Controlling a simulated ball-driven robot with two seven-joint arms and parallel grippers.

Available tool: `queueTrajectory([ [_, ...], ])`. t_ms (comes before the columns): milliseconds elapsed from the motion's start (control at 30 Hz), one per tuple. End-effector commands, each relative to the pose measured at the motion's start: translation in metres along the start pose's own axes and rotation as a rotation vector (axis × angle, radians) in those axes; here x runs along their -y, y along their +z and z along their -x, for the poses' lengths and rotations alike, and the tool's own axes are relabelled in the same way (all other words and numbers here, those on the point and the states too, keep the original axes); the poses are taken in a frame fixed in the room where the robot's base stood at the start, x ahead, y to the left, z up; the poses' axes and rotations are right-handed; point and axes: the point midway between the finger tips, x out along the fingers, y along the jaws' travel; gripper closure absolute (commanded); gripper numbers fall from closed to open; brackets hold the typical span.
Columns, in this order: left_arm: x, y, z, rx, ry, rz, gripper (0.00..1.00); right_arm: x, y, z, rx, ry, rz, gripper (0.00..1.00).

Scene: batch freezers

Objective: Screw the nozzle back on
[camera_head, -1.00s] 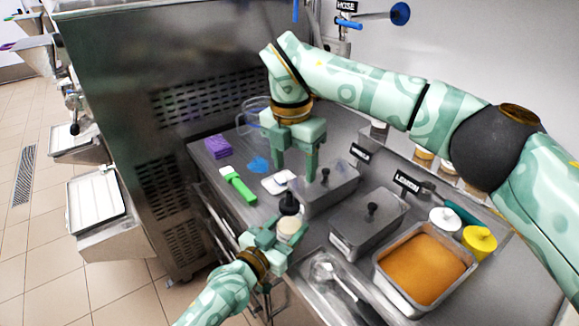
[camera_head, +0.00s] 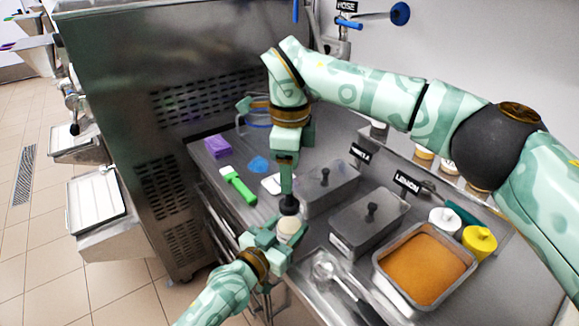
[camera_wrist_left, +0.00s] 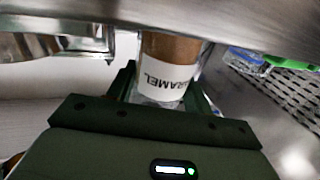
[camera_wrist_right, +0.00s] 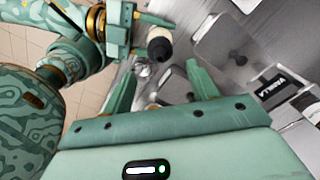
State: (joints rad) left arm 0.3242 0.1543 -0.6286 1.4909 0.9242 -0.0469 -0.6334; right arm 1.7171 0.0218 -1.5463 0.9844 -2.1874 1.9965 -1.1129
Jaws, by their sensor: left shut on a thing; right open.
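A caramel bottle (camera_head: 287,229) with a pale body is held by my left gripper (camera_head: 278,241) at the table's front edge. Its CARAMEL label shows in the left wrist view (camera_wrist_left: 166,75). A black nozzle (camera_head: 289,205) sits at the bottle's top; whether it is threaded on cannot be told. My right gripper (camera_head: 287,190) points down just above the nozzle, its fingers lined up one behind the other in the head view. In the right wrist view its fingers are open and empty, with the black nozzle (camera_wrist_right: 160,49) beyond them.
Lidded steel tubs (camera_head: 368,222) and an open orange-filled pan (camera_head: 424,266) stand right of the bottle. A green-handled spatula (camera_head: 238,186), purple block (camera_head: 217,147) and blue item (camera_head: 258,164) lie behind left. A steel scoop (camera_head: 330,273) lies near the front.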

Motion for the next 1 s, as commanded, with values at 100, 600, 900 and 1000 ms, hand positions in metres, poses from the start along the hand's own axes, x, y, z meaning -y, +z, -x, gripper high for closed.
queueTrajectory([
  [100, 0.0, 0.0, 0.0, 0.001, 0.001, 0.001, 1.0, 0.0, 0.0, 0.0, 0.0, 0.0, -0.001, 0.41],
  [600, 0.0, 0.0, 0.0, 0.001, 0.001, 0.001, 1.0, -0.001, 0.0, -0.055, 0.0, 0.003, -0.003, 0.41],
  [900, 0.0, 0.0, 0.0, 0.001, 0.0, 0.001, 1.0, 0.0, 0.0, -0.079, 0.0, 0.001, -0.004, 0.41],
  [1000, 0.0, 0.0, 0.0, 0.001, 0.0, 0.001, 1.0, 0.0, 0.0, -0.08, 0.0, 0.0, -0.004, 0.41],
])
